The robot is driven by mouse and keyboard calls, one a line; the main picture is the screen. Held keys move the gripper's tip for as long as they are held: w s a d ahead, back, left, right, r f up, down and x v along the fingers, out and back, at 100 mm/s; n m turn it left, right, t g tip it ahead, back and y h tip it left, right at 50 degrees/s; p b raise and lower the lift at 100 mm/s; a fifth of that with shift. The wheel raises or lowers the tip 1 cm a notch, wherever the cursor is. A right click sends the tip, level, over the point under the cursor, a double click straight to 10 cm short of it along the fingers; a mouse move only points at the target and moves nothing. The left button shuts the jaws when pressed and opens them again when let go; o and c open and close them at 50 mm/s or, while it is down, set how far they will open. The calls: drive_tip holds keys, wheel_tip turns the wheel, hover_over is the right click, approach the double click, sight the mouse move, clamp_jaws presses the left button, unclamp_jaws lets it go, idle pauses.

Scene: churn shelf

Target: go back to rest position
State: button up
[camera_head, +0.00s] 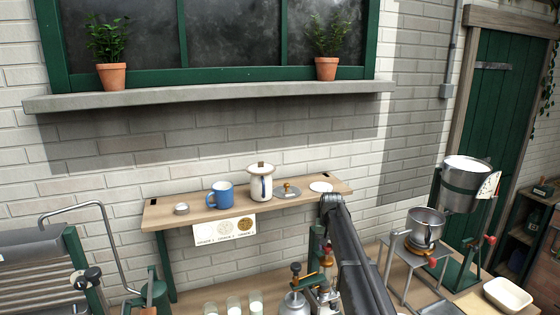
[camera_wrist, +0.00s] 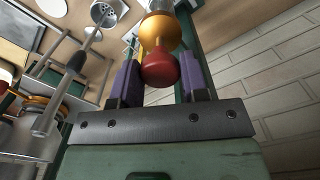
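My gripper (camera_wrist: 160,80) shows in the wrist view as two purple fingers standing apart on a dark grey bar. A red knob (camera_wrist: 160,68) with a brass-coloured part (camera_wrist: 160,30) beyond it lies between the fingers in the picture. The knob fills most of the gap; I cannot tell whether the fingers touch it. In the head view my dark arm reaches to the right end of the wall shelf and comes down to the lower bench, where a metal device with a red knob (camera_head: 327,262) stands close beside it. The fingers cannot be made out there.
The wooden shelf (camera_head: 160,216) holds a blue mug (camera_head: 220,194), a cream pot (camera_head: 260,182) and small dishes. On the bench are several white glasses (camera_head: 234,305), a metal pot (camera_head: 424,226) on a stand, a bucket-like vessel (camera_head: 465,184) and a white tray (camera_head: 508,295).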

drive_tip(key=o, duration=0.4)
drive_tip(key=shift+r, duration=0.1)
wheel_tip(320, 180, up, 6)
drive_tip(key=p, duration=0.6)
drive_tip(key=shift+r, duration=0.1)
drive_tip(key=s+f+b, duration=0.5)
drive_tip(key=s, duration=0.8)
drive_tip(key=s+f+n+b, duration=0.1)
drive_tip(key=s+f+b, duration=0.5)
drive_tip(key=s, duration=0.7)
drive_tip(key=s+f+n+b, duration=0.1)
drive_tip(key=s+f+b, duration=0.5)
drive_tip(key=s, duration=0.7)
drive_tip(key=shift+s+f, duration=0.15)
drive_tip(key=shift+s, duration=0.15)
